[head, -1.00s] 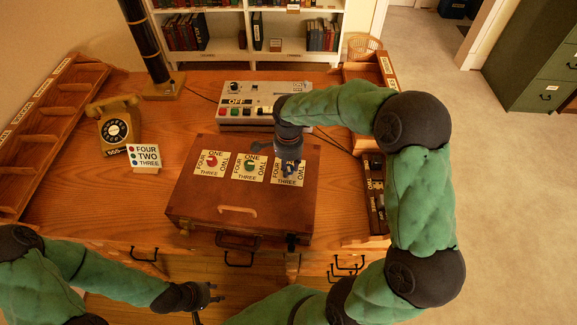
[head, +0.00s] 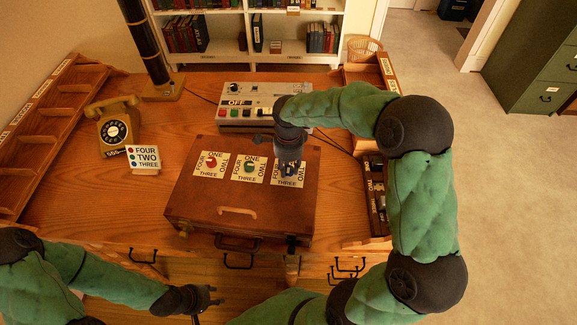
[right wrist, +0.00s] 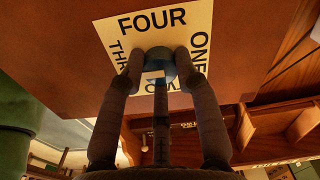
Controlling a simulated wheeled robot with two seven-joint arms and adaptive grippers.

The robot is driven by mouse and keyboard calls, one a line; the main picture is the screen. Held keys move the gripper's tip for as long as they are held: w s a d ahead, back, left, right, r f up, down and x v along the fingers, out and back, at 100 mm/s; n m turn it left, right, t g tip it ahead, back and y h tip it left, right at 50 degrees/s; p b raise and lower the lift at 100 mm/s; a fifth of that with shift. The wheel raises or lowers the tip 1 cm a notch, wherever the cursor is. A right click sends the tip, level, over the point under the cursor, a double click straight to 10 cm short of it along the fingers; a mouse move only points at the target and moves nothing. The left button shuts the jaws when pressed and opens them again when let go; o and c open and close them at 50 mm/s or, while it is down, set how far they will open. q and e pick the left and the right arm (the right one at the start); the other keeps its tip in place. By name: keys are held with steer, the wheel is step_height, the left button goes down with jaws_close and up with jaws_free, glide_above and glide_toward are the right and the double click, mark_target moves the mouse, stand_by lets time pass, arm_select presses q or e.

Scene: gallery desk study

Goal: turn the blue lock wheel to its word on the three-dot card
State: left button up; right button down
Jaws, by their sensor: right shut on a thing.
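The blue lock wheel (right wrist: 158,62) sits on a cream plate (right wrist: 185,22) with FOUR, ONE, TWO and THREE around it. In the right wrist view my right gripper (right wrist: 158,66) is shut on it, with fingers on both sides. In the head view my right gripper (head: 290,168) hides most of the wheel, and I cannot tell which word it points to. The three-dot card (head: 145,158) stands by the telephone and reads FOUR, TWO, THREE beside small coloured dots. My left gripper (head: 212,298) is low in front of the desk, its fingers too small to judge.
The brown case (head: 190,205) bearing the wheels lies on the desk. A red wheel (head: 211,163) and a green wheel (head: 249,167) are left of the blue one. A grey control box (head: 235,115) stands behind. The desk between card and case is clear.

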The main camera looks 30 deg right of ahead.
mark_target(288, 169)
steer(key=c, duration=0.9)
jaws_free()
steer(key=shift+r, duration=0.1)
step_height(288, 169, up, 12)
